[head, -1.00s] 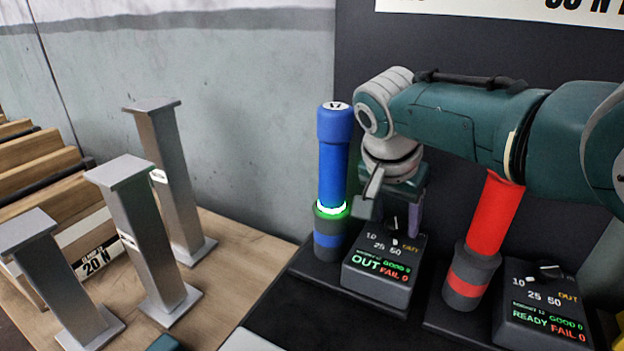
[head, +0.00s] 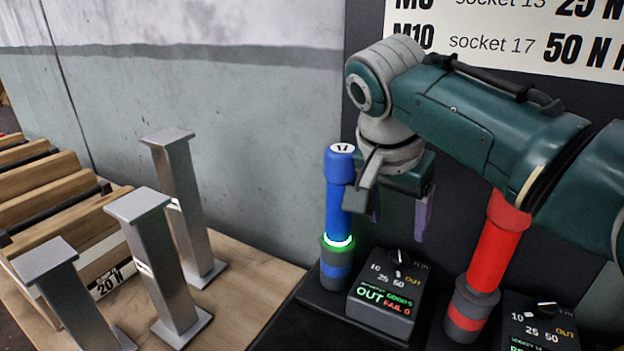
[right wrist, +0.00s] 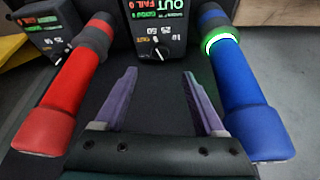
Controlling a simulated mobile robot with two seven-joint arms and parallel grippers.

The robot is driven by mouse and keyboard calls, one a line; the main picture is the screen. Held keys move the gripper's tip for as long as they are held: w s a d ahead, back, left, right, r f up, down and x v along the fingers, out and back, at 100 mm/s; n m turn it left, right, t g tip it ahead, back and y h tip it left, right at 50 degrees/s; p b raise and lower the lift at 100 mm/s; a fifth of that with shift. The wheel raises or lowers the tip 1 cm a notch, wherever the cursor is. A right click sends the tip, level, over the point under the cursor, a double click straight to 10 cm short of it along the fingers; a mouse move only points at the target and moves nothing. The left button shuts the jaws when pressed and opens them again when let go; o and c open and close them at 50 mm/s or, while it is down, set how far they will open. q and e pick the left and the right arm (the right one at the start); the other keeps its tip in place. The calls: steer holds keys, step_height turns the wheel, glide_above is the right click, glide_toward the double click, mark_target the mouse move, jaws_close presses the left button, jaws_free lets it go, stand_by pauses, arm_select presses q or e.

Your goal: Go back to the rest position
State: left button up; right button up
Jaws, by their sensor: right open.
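My right gripper (head: 400,212) is open and empty, with its purple fingers pointing down above a dark control box (head: 384,308). The box has a black knob, and its display reads OUT. In the right wrist view, the open fingers (right wrist: 159,76) have a clear gap between them, and the box (right wrist: 155,22) shows beyond them. A blue tool (head: 338,205) with a glowing green ring stands upright in a holder left of the gripper. A red tool (head: 500,245) stands in a holder to the right, partly behind my right arm. My left gripper is not in view.
Several grey metal posts (head: 153,262) stand on the wooden bench (head: 250,285) at the left, beside stacked wooden blocks (head: 45,190). A second control box (head: 540,325) is at the lower right. A dark panel with a torque chart (head: 520,35) rises behind my right arm.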

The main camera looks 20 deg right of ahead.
steer(key=shift+a+r, duration=0.1)
steer(key=shift+r, duration=0.15)
steer(key=s+a+f+n+y, duration=0.1)
steer(key=s+a+f+n, duration=0.15)
steer(key=s, duration=0.25)
steer(key=s+a+f+n+y, duration=0.1)
steer(key=s+a+f+n, duration=0.15)
steer(key=s+n, duration=0.2)
steer(key=s+a+r+n+t+y+p, duration=0.1)
steer(key=s+r+n, duration=0.15)
steer(key=s, duration=0.55)
steer(key=s+a+r+n+y, duration=0.1)
steer(key=s+n, duration=0.3)
steer(key=s, duration=0.4)
step_height(320, 180, up, 38)
steer(key=p, duration=3.8)
steer(key=shift+s+d, duration=0.15)
steer(key=shift+d, duration=0.05)
